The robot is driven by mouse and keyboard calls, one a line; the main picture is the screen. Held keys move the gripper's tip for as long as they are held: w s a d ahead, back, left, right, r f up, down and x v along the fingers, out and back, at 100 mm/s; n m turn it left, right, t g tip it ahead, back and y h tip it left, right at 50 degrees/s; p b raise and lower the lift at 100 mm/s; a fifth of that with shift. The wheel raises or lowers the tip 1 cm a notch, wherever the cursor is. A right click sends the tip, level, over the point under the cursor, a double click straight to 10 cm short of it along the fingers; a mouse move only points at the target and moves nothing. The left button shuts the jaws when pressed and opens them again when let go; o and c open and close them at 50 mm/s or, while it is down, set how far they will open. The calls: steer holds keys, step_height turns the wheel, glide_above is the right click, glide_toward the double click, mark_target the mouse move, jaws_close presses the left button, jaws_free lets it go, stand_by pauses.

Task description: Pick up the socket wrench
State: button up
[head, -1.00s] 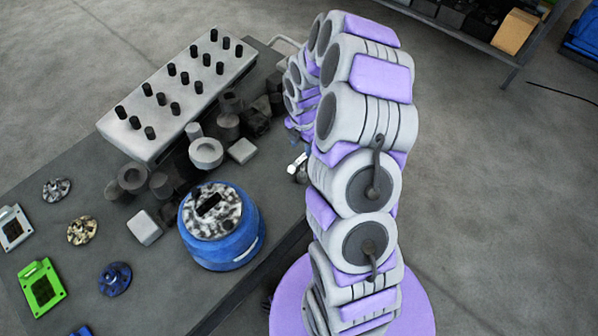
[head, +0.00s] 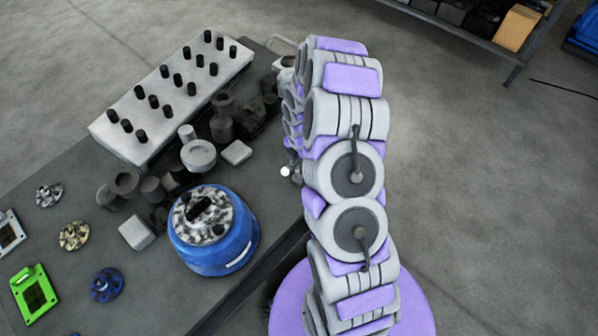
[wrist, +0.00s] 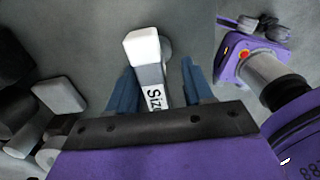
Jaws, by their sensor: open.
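In the wrist view a tool with a pale block-shaped end and a grey shaft lettered "Siz…", apparently the socket wrench (wrist: 152,75), stands out between the blue fingers of my gripper (wrist: 157,68). The fingers are open, one on each side of it, with a visible gap on the right. I cannot tell whether the left finger touches it. In the head view my arm hides the gripper; a small bright metal piece (head: 285,171) shows at the arm's left edge, perhaps part of the wrench.
A dark workbench (head: 75,165) holds a grey block with black studs (head: 178,92), a blue round housing (head: 222,252), a light block (head: 137,232), several grey cylinders and a green frame (head: 34,293). A pale block (wrist: 60,95) lies left of the gripper. Open floor is right.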

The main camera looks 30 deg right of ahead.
steer(key=shift+c, duration=0.7)
steer(key=shift+a+r, duration=0.1)
steer(key=shift+a, duration=0.95)
steer(key=c, duration=0.6)
steer(key=shift+c, duration=0.7)
steer(key=shift+d, duration=0.25)
jaws_close()
steer(key=shift+d, duration=0.45)
